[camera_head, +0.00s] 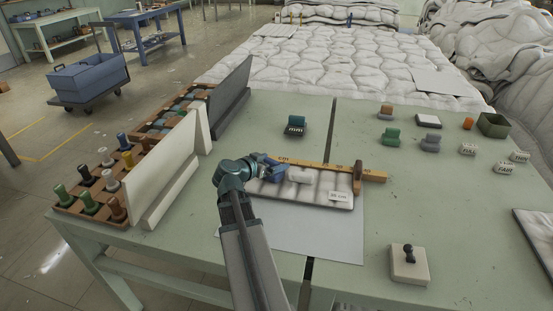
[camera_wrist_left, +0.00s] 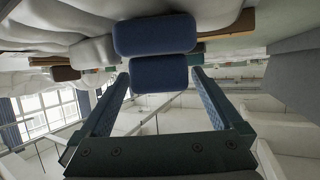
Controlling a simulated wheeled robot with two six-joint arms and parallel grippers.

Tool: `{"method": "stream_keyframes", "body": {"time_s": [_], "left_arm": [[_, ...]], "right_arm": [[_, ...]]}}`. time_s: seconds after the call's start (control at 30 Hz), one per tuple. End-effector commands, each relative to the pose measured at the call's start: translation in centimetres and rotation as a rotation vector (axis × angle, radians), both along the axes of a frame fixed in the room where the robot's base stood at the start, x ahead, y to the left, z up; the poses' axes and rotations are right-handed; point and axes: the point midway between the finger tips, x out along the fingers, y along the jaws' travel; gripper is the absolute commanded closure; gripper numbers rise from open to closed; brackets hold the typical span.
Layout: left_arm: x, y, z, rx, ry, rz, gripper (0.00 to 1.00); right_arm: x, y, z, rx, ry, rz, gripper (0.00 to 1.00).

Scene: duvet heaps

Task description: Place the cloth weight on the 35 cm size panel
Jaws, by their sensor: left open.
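The quilted size panel (camera_head: 315,190) lies at the table's middle with a small white label (camera_head: 338,197), its print too small to read surely. The blue cloth weight (camera_head: 279,174) is at the panel's left part, partly hidden by my left gripper (camera_head: 268,170). In the left wrist view the weight shows as two blue padded blocks (camera_wrist_left: 156,36), close to the tips of my left gripper (camera_wrist_left: 160,78). The fingers are open, one on each side of it; I cannot tell whether they touch it. My right gripper is not in view.
A wooden ruler (camera_head: 325,169) with a slider runs along the panel's far edge. A pale block (camera_head: 299,177) lies on the panel. Upright boards and a peg rack (camera_head: 92,186) stand left. Several small blocks and a green box (camera_head: 493,124) stand right.

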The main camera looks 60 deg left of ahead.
Motion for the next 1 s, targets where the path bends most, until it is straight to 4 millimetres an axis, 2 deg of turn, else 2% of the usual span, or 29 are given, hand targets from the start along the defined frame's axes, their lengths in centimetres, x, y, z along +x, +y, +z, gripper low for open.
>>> {"method": "stream_keyframes", "body": {"time_s": [0.03, 0.2, 0.4, 0.6, 1.0], "left_arm": [[-1.1, -0.7, 0.9, 0.001, 0.0, 0.004, 0.0], [-4.0, -2.2, 2.2, 0.0, 0.0, 0.003, 0.0], [-6.5, -3.4, 3.2, 0.001, 0.0, 0.002, 0.0], [-7.5, -3.9, 3.6, 0.0, 0.0, 0.001, 0.0], [-7.6, -3.9, 3.6, 0.001, 0.0, 0.0, 0.0]], "right_arm": [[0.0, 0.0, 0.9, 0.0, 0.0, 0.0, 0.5], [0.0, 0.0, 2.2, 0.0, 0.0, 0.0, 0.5], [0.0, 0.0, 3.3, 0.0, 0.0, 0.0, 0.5], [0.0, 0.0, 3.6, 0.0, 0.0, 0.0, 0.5], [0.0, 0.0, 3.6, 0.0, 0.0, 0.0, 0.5]]}}
